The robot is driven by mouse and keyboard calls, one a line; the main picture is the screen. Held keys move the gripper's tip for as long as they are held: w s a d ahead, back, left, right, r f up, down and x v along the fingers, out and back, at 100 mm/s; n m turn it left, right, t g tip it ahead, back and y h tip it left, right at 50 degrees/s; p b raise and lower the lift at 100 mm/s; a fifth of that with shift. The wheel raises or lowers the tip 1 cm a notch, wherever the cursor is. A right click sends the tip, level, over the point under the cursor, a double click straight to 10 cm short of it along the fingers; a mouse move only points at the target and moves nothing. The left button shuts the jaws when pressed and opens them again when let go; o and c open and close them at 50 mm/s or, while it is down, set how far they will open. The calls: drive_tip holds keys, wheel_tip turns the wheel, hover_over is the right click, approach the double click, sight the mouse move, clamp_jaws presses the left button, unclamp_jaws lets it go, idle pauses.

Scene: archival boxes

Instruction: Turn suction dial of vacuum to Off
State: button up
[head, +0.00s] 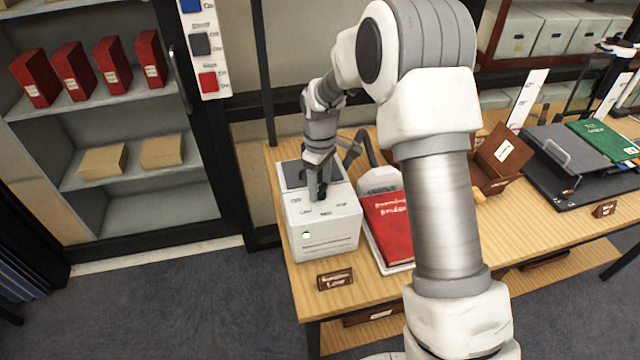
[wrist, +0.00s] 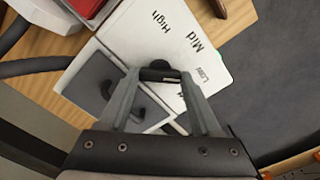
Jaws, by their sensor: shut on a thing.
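The vacuum is a white box (head: 325,232) with a dark panel on top, standing at the left end of the wooden table. Its black suction dial (wrist: 159,68) sits on the white top face, with High, Mid and Low printed around it. Another label is partly hidden by a finger. A pale mark on the dial's bar lies toward the right finger, on the Low side; its exact setting is hard to tell. My gripper (head: 317,194) points down over the top face, its fingers (wrist: 160,75) shut on the dial's bar from both ends. In the head view they mostly hide the dial.
A red book (head: 388,225) in a white tray lies right of the vacuum, with a dark hose behind. A small brown sign (head: 334,279) stands in front. A brown box (head: 503,152) and a green book (head: 604,139) are farther right. A shelf with red boxes stands left.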

sight(320, 189)
drive_tip(key=m+b, duration=0.1)
drive_tip(key=m, duration=0.3)
drive_tip(key=shift+m+b, duration=0.3)
drive_tip(key=m, duration=0.4)
drive_tip(key=shift+b, duration=0.35)
drive_tip(key=shift+m, duration=0.3)
drive_tip(key=o, duration=1.4)
drive_tip(key=shift+r, duration=0.1)
wheel_tip(320, 189, up, 17)
drive_tip(key=shift+r, duration=0.2)
